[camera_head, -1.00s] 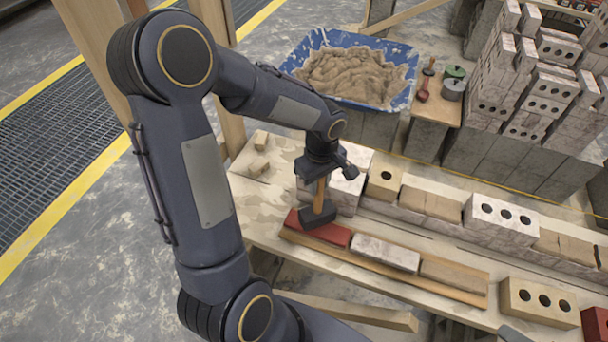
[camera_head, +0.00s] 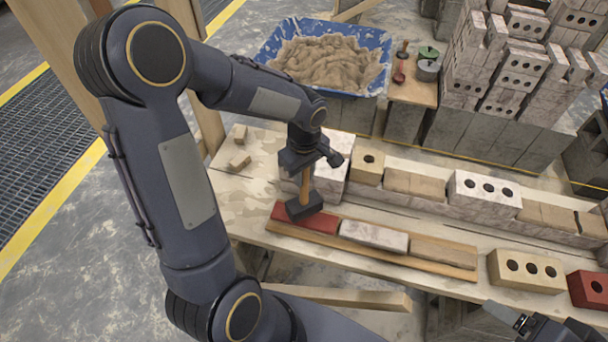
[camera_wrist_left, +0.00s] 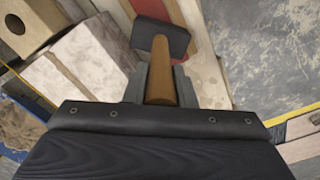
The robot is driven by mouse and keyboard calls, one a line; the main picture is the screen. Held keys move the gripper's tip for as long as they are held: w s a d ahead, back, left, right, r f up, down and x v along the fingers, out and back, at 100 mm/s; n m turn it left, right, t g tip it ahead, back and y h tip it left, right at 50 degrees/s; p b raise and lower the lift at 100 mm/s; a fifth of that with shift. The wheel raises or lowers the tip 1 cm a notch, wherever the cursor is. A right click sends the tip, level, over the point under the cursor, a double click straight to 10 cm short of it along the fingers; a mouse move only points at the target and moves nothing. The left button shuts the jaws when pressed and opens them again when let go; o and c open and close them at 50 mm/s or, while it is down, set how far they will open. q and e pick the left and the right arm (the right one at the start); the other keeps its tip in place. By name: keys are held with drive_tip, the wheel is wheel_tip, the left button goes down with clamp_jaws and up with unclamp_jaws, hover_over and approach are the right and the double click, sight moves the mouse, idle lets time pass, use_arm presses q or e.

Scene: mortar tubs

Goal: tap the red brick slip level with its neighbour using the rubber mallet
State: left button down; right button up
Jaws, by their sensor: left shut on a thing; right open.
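My left gripper (camera_head: 305,162) is shut on the wooden handle of the rubber mallet, whose black head (camera_head: 304,205) hangs below it. The head is over the left part of the red brick slip (camera_head: 327,224); I cannot tell whether they touch. In the left wrist view the mallet handle (camera_wrist_left: 160,75) runs from the jaws to the dark head, with red slip (camera_wrist_left: 203,72) beyond. The whitish neighbouring slip (camera_head: 374,235) lies to the right of the red one on a wooden board (camera_head: 400,262). My right gripper (camera_head: 520,322) is open at the lower right, partly cut off.
A tan slip (camera_head: 443,252) ends the row. Behind runs a course of bricks (camera_head: 485,190). A holed tan brick (camera_head: 526,269) and a red brick (camera_head: 588,289) stand at right. A blue mortar tub (camera_head: 270,52) is at the back. Two small wood blocks (camera_head: 239,162) lie left.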

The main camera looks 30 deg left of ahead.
use_arm(q)
drive_tip(key=shift+r+p, duration=1.75)
drive_tip(key=shift+r, duration=1.5)
use_arm(e)
wheel_tip(320, 180, up, 4)
drive_tip(key=shift+r, duration=0.15)
use_arm(q)
drive_tip(key=shift+f, duration=0.1)
